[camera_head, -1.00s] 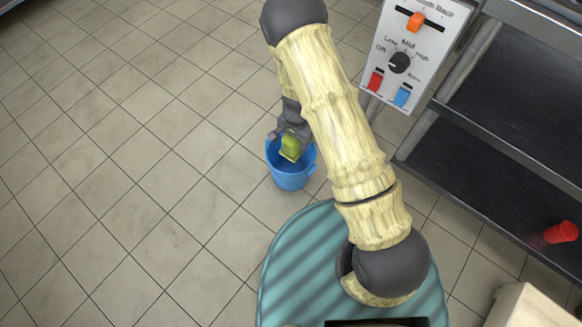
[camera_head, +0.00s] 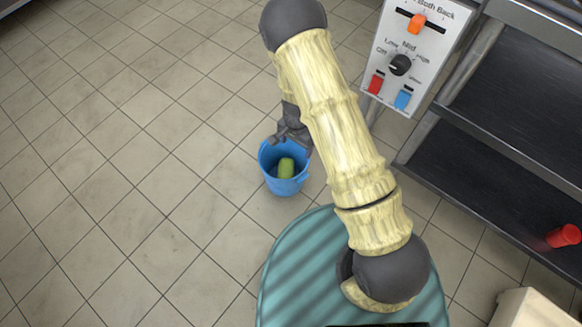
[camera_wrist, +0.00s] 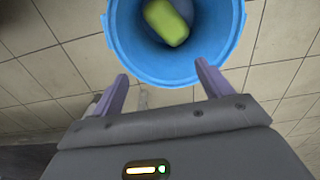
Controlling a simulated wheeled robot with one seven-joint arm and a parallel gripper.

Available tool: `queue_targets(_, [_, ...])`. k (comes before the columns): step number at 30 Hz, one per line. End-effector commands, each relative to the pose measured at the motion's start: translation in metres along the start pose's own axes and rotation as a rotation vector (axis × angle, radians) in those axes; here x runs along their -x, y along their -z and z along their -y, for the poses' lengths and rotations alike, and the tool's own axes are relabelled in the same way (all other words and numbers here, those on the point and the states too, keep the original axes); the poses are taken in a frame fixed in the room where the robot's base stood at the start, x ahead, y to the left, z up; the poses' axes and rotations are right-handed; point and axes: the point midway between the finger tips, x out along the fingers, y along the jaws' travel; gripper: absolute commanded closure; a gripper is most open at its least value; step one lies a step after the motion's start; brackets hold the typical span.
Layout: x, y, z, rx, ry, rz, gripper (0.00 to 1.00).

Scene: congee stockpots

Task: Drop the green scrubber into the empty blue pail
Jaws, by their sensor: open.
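The blue pail (camera_head: 285,184) stands upright on the tiled floor, left of my arm in the head view. The green scrubber (camera_head: 286,168) lies inside it, apart from my gripper. The wrist view shows the pail's blue rim (camera_wrist: 160,70) at the top and the scrubber (camera_wrist: 167,22) down within it. My gripper (camera_head: 291,140) is at the far side of the pail, above its rim. In the wrist view its two fingers (camera_wrist: 160,82) are spread with nothing between them, close to the near rim.
A control panel (camera_head: 412,65) with a knob and coloured switches is at upper right. Dark metal shelves (camera_head: 500,160) fill the right side, with a red cup-like object (camera_head: 563,236) on the lower one. Open tiled floor (camera_head: 130,200) lies to the left.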

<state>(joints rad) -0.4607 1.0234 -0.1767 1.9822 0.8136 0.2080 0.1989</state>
Motion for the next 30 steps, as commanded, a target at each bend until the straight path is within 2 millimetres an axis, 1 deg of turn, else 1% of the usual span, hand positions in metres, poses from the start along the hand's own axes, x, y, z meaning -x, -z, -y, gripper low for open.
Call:
queue_targets(1, [0.008,0.0,0.0,0.0,0.001,-0.001,0.22])
queue_targets(5, [0.028,0.0,0.0,0.001,0.001,-0.001,0.22])
queue_targets(21, [0.136,0.0,0.001,0.001,0.002,-0.001,0.22])
queue_targets(24, [0.154,0.0,0.0,0.001,0.001,-0.001,0.22])
queue_targets(27, [0.165,0.0,0.0,0.001,0.001,-0.001,0.22])
queue_targets(30, [0.17,0.0,0.0,0.001,0.0,0.0,0.22])
